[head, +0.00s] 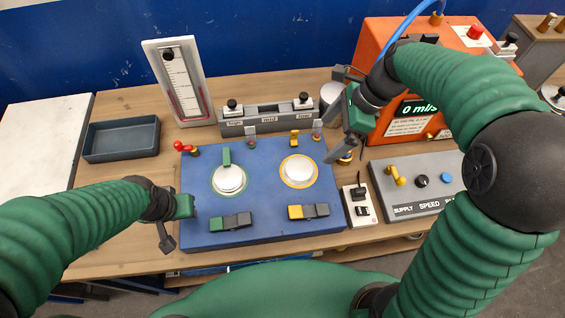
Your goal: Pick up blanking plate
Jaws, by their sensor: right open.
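I cannot tell for sure which thing is the blanking plate. On the blue box (265,195) are two round white discs. The left disc (228,180) has a green upright handle. The right disc (298,170) sits in a yellow ring. My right gripper (331,116) is open and empty, above the box's back right corner, beside the right disc and apart from it. My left gripper (176,226) is low at the box's left edge. Its fingers are partly hidden, and nothing shows held in it.
A grey rack with black knobs (267,118) and a tilted gauge board (178,82) stand behind the box. An empty dark tray (121,138) lies left. An orange machine (405,125), a switch block (358,205) and a grey control panel (420,183) are right.

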